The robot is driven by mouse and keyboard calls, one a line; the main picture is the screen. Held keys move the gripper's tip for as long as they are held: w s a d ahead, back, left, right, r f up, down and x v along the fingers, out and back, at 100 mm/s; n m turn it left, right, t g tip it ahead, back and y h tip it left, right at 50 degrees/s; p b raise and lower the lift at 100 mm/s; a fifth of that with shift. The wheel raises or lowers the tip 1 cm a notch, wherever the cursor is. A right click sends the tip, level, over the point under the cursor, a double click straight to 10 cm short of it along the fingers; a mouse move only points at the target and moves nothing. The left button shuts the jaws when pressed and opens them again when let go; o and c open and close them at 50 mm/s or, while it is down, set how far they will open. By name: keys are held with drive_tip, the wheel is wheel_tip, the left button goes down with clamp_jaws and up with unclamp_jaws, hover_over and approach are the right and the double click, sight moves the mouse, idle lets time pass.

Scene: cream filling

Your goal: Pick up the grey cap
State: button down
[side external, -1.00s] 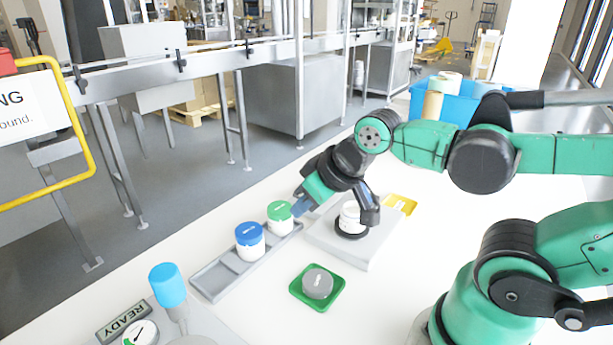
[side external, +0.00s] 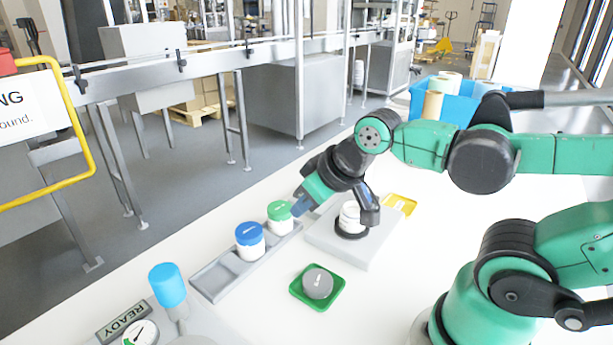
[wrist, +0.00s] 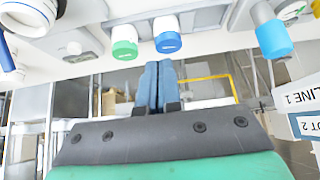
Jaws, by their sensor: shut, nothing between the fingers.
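The grey cap (side external: 317,284) lies on a small green square tray (side external: 331,299) on the white table, in front of the jar rack in the side view. My gripper (side external: 297,208) is raised near the green-lidded jar, well behind the cap and apart from it. In the wrist view my gripper's two blue fingers (wrist: 157,66) are together with nothing between them. The cap cannot be made out in the wrist view.
A grey rack (side external: 213,281) holds a blue-lidded jar (side external: 249,240) and a green-lidded jar (side external: 280,217). A white open jar (side external: 351,217) stands on a grey platform (side external: 372,254). The table around the green tray is clear.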

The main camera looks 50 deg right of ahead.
idle(0.4)
drive_tip(key=shift+c, duration=2.1)
unclamp_jaws()
drive_tip(key=m+g+y, duration=0.3)
drive_tip(key=m+g, duration=0.6)
approach(318, 279)
drive_tip(key=shift+w+a+f, duration=0.2)
drive_tip(key=shift+f, duration=0.3)
drive_tip(key=shift+w+a+f, duration=0.2)
drive_tip(key=shift+a+f, duration=0.05)
drive_tip(key=shift+f, duration=0.2)
drive_tip(key=shift+s+d+f+g, duration=0.15)
drive_tip(key=shift+s+f+g, duration=0.1)
drive_tip(key=shift+f+g, duration=0.25)
drive_tip(key=shift+m, duration=0.3)
drive_tip(key=shift+x, duration=2.95)
